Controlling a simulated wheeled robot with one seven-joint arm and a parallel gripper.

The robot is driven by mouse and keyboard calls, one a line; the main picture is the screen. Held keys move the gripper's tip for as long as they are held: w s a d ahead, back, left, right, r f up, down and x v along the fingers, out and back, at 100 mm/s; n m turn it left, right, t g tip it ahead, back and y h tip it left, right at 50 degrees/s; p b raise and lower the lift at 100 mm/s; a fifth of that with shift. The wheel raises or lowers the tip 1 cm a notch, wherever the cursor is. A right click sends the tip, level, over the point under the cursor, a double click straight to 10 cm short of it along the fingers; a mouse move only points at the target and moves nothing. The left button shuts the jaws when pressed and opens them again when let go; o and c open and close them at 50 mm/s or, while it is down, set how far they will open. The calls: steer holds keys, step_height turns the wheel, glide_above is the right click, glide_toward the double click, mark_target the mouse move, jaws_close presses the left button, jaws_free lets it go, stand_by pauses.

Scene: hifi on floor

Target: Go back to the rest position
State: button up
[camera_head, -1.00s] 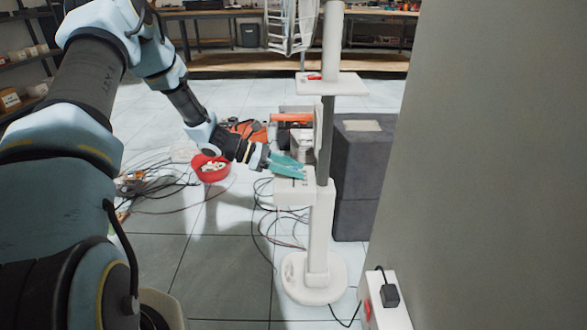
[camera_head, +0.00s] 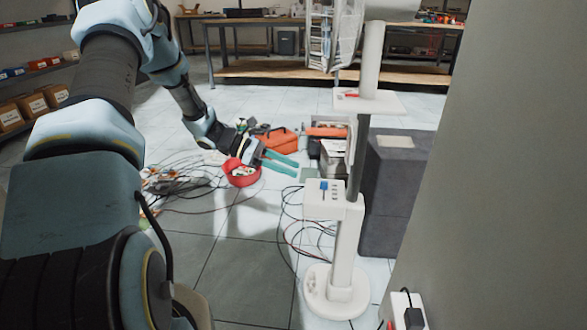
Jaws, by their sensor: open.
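My gripper (camera_head: 281,163) has two teal fingers, spread apart with nothing between them. It is at the end of my arm, which reaches in from the left. The fingers point right, to the upper left of a white stand (camera_head: 343,250) with a small control box. A small blue piece (camera_head: 324,187) shows on the top of that box. A gap shows between the fingertips and the box in the picture.
A red bowl (camera_head: 240,180) with small items is just below my wrist. Orange tool cases (camera_head: 277,139) lie behind. Cables (camera_head: 185,183) spread on the floor at left. A dark grey block (camera_head: 394,195) stands behind the stand. A grey wall (camera_head: 510,170) fills the right side.

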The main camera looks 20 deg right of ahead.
steer(key=s+a+r+m+t+y, duration=0.3)
steer(key=s+a+m+y, duration=0.15)
steer(key=a, duration=0.45)
steer(key=s+a+r+m+t+y, duration=0.25)
steer(key=s+a+m+y, duration=0.2)
steer(key=a, duration=0.45)
steer(key=s+a+r+m+t+y, duration=0.25)
steer(key=s+a+r+m, duration=0.2)
steer(key=a, duration=0.55)
steer(key=w+d+p+v, duration=0.1)
steer(key=w+p+v, duration=0.1)
steer(key=p+v, duration=1)
steer(key=w+d+r+p+v, duration=0.1)
steer(key=w+p+v, duration=0.1)
steer(key=p+v, duration=1)
steer(key=shift+w+d+r+m+g+y+p, duration=0.25)
steer(key=shift+m+g+y+p, duration=0.1)
steer(key=shift+p, duration=0.85)
